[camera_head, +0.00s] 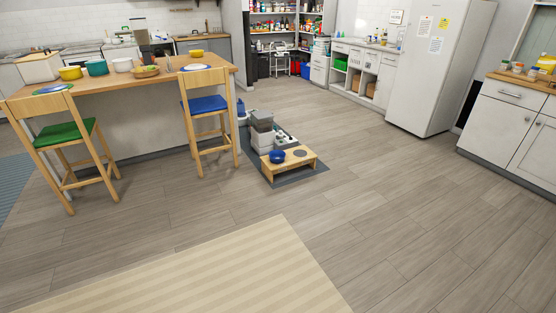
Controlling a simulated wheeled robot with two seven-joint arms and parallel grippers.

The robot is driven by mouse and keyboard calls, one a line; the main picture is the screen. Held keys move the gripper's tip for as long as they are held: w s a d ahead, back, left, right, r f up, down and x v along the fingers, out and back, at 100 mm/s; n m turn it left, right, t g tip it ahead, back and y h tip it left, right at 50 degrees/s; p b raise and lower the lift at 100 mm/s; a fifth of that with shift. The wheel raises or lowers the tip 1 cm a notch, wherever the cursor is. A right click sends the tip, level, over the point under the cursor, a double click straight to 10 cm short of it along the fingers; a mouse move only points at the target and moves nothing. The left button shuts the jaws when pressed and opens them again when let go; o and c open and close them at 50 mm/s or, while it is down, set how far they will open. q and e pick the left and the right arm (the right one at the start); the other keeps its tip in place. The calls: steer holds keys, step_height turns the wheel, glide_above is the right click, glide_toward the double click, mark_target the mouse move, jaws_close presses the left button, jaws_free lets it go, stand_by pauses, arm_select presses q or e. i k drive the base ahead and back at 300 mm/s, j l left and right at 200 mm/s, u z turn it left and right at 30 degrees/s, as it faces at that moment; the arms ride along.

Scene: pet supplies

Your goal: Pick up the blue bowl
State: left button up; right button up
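The blue bowl (277,156) sits upright near the left end of a low wooden stand (300,166) on the floor, beyond the middle of the view. A grey round item (300,153) is set in the stand to the right of the bowl. Neither of my grippers shows in the head view, and nothing touches the bowl from above.
A grey mat (316,174) lies under the stand, with grey and white containers (262,133) behind the bowl. A stool with a blue seat (206,106) and the wooden island (135,79) stand left. Bare floor and a beige rug (215,275) lie in front.

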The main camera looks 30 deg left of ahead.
mark_target(276, 155)
steer(key=i+u, duration=0.1)
steer(key=i, duration=1.65)
steer(key=i+l+u, duration=0.15)
steer(key=i, duration=0.75)
steer(key=i+l, duration=0.1)
steer(key=i, duration=0.8)
steer(key=i+l+u, duration=0.15)
steer(key=i+u, duration=0.3)
steer(key=i+l+u, duration=0.3)
steer(key=i+u, duration=0.2)
steer(key=i+l+u, duration=0.65)
steer(key=l+u, duration=0.25)
steer(key=l, duration=0.15)
steer(key=i+l+u, duration=0.15)
steer(key=l+u, duration=0.35)
steer(key=l, duration=0.15)
